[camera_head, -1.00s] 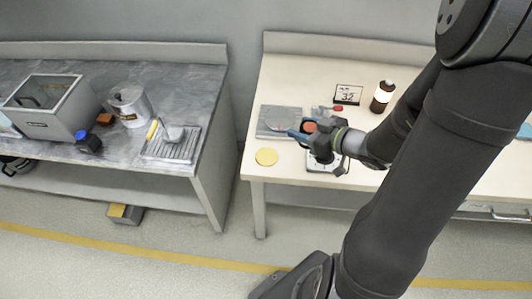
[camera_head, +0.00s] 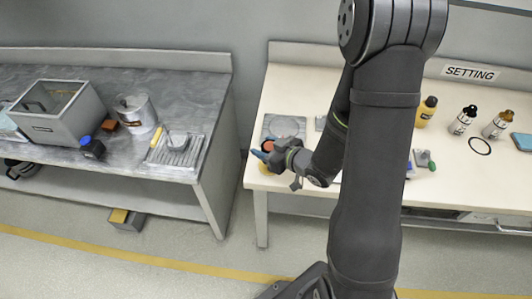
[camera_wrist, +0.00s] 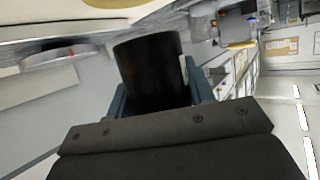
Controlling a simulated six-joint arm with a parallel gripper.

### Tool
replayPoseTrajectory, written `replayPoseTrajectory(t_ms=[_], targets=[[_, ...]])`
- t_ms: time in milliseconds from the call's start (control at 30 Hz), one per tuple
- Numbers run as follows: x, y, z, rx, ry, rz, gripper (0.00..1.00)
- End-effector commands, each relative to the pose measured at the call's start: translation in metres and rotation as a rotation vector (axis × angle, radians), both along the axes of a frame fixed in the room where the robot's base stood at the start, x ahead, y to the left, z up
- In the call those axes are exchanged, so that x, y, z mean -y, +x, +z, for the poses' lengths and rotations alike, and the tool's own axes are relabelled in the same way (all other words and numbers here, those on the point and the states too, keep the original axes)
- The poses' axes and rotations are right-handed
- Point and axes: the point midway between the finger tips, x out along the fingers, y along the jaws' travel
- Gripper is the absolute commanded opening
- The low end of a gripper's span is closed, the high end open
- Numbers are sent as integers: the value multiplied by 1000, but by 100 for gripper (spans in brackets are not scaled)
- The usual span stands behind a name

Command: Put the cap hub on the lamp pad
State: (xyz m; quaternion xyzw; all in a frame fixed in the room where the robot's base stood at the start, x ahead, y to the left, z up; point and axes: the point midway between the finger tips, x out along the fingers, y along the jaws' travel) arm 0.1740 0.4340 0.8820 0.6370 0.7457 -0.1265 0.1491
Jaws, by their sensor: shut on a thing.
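My gripper (camera_head: 264,152) is at the front left corner of the pale table (camera_head: 390,195). Its blue fingers are shut on a dark cylinder (camera_wrist: 150,75), which I take for the cap hub. Its reddish end (camera_head: 268,146) faces up in the head view. A yellow disc (camera_head: 262,168) on the table is mostly hidden beneath the gripper, and a yellow edge shows at the top of the wrist view (camera_wrist: 105,3). I cannot tell whether the cylinder touches the disc, or for sure which surface is the lamp pad.
A grey plate (camera_head: 284,125) with a circular mark lies just behind the gripper. Bottles, one yellow (camera_head: 426,111), and a black ring (camera_head: 480,146) are at the right. A grey bench with an open box (camera_head: 52,130) and a pot (camera_head: 137,114) stands left, across a gap.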

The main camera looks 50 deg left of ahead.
Motion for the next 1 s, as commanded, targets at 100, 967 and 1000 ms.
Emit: replayPoseTrajectory(t_ms=[100,967,1000], targets=[[0,0,-15,-3,-3,-2,16],[0,0,-36,-1,0,0,70],[0,0,-36,-1,0,0,70]])
